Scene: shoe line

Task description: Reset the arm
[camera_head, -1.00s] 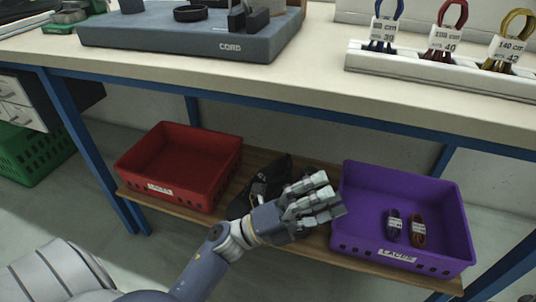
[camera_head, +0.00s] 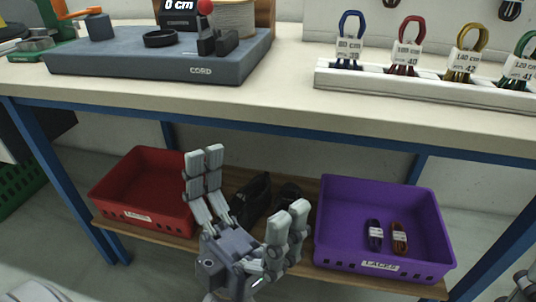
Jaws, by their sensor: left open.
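My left gripper (camera_head: 250,183) is in the lower middle of the head view, in front of the low shelf. Its fingers point up and are spread wide, with nothing between them. Behind it, a pair of black shoes (camera_head: 252,200) stands on the shelf, partly hidden by the fingers. A small part of what looks like my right gripper (camera_head: 525,286) shows at the lower right edge, too little to tell its state.
The red crate (camera_head: 120,212), looking empty, is left of the gripper. The purple crate (camera_head: 335,252), holding two lace bundles (camera_head: 386,236), is right. Above, the table (camera_head: 280,105) bears a grey cord device (camera_head: 130,68) and a white rack (camera_head: 400,82) of tagged laces.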

